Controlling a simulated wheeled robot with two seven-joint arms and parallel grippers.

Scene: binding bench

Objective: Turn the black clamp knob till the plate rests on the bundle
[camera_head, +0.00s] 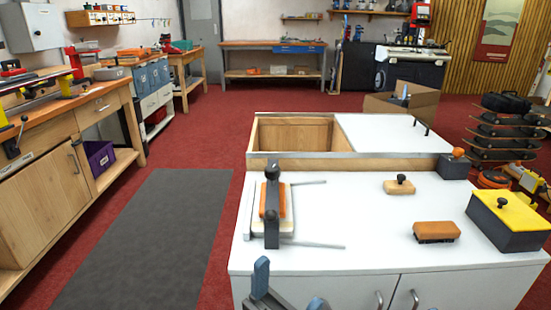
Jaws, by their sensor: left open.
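The clamp stands at the left of the white bench top (350,225), with a dark upright frame (272,230) and a black knob (272,168) at its top. An orange piece (272,200) shows behind and beside the frame, above a pale block (287,222) on the bench. I cannot tell plate from bundle for certain, nor whether there is a gap between them. My left gripper (290,286) is at the bottom edge, in front of the bench and nearer than the clamp. Its blue-grey fingers are apart, empty and clear of the knob. My right gripper is not in view.
Thin grey rods (315,245) lie by the clamp. To the right are a knobbed wooden block (399,187), an orange brush-like block (436,231), a yellow-lidded dark box (508,210) and a dark block with an orange knob (454,167). The middle is clear.

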